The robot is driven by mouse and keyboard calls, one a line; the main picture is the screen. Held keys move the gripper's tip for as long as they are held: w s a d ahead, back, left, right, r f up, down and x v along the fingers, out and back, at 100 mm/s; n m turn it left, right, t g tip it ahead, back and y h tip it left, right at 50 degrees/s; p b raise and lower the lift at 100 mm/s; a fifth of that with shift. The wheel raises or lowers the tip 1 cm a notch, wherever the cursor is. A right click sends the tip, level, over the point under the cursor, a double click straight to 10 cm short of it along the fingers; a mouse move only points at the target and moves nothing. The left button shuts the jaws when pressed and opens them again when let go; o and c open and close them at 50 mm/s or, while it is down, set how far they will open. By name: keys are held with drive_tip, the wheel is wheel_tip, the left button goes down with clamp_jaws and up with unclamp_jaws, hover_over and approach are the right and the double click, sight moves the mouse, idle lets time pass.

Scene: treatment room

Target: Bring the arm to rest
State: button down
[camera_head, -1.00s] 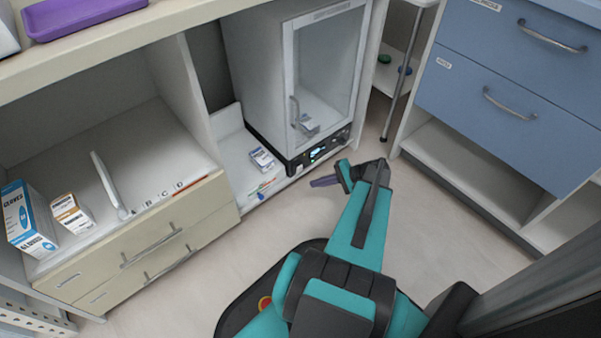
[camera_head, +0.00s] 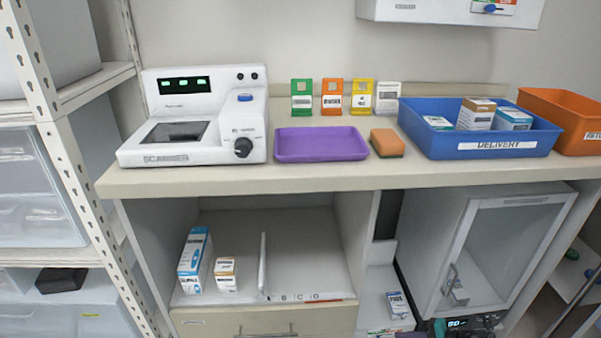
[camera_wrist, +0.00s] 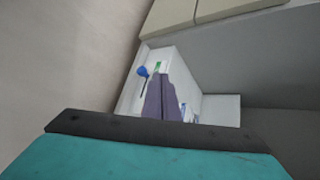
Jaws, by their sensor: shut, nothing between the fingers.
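My gripper (camera_wrist: 161,95) shows in the wrist view as purple-grey fingers, closed together with nothing held.
The counter (camera_head: 230,182) holds a scanner (camera_head: 195,118), a purple tray (camera_head: 321,144), a sponge (camera_head: 387,143), a blue delivery bin (camera_head: 480,128) and an orange bin (camera_head: 565,120).

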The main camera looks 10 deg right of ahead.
drive_tip(key=s+a+r+n+g+p, duration=0.25)
drive_tip(key=a+r+p, duration=0.2)
drive_tip(key=a, duration=0.45)
drive_tip(key=s+a+r+n+g+p, duration=0.25)
drive_tip(key=a+p, duration=0.25)
drive_tip(key=a, duration=0.5)
drive_tip(key=s+a+r+n+g+p, duration=0.1)
drive_tip(key=a+r+g+p, duration=0.35)
drive_tip(key=a, duration=0.45)
drive_tip(key=s+a+r+n+g+h+p, duration=0.1)
drive_tip(key=s+a+r+n+h+p, duration=0.15)
drive_tip(key=s+p, duration=0.3)
drive_tip(key=s+a+r+n+g+h+p, duration=0.2)
drive_tip(key=s+a+p, duration=0.2)
drive_tip(key=s, duration=0.2)
drive_tip(key=s+d+r+n+h+p, duration=0.1)
drive_tip(key=s+d+r+h, duration=0.1)
drive_tip(key=s+d+h, duration=0.2)
drive_tip(key=d+h, duration=0.1)
drive_tip(key=d, duration=0.2)
drive_tip(key=shift+s+d+n+p, duration=0.2)
drive_tip(key=shift+s+n+p, duration=0.1)
drive_tip(key=shift+n, duration=0.05)
drive_tip(key=shift+a+r, duration=0.1)
